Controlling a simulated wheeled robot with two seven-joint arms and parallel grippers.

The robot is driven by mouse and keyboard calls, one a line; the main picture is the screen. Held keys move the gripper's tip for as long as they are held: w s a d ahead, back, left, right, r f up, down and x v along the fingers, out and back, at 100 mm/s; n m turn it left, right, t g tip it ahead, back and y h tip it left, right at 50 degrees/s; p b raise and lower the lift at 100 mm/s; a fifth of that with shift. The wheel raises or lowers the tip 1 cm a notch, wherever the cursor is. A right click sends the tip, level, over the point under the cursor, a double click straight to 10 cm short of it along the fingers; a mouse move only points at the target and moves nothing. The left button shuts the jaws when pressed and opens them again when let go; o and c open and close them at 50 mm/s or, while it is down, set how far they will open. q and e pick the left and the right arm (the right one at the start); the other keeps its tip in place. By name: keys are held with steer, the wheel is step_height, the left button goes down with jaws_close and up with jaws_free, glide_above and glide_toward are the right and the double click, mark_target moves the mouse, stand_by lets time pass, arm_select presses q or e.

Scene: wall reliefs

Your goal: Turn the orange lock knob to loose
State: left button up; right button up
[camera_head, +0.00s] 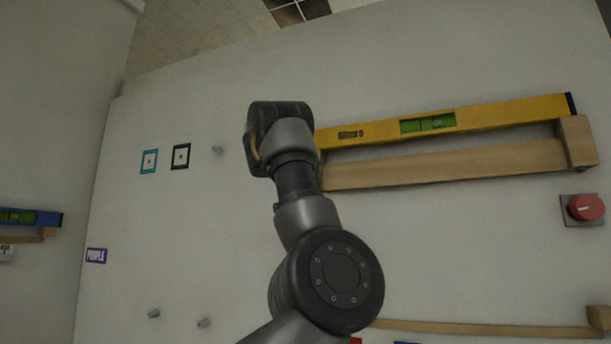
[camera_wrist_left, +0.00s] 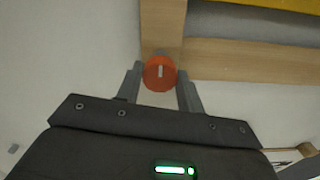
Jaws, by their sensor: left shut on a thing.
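The orange lock knob (camera_wrist_left: 160,75) shows in the left wrist view as a round orange disc with a white pointer mark, upright in that picture. It sits at the end of a wooden bar. My left gripper (camera_wrist_left: 160,83) has one finger on each side of the knob and is shut on it. In the head view my left arm covers the knob, and the gripper's fingers are hidden behind the wrist. No loose or tight label can be read. My right gripper is in neither view.
A yellow spirit level (camera_head: 480,113) lies along a wooden ledge (camera_head: 440,163) on the wall. A red knob (camera_head: 586,207) is at the right.

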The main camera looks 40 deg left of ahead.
arm_select(q)
steer(key=shift+w+f, duration=0.1)
steer(key=shift+f, duration=0.1)
steer(key=o, duration=1)
steer(key=shift+r, duration=0.15)
steer(key=b+v, duration=0.8)
steer(key=v, duration=0.3)
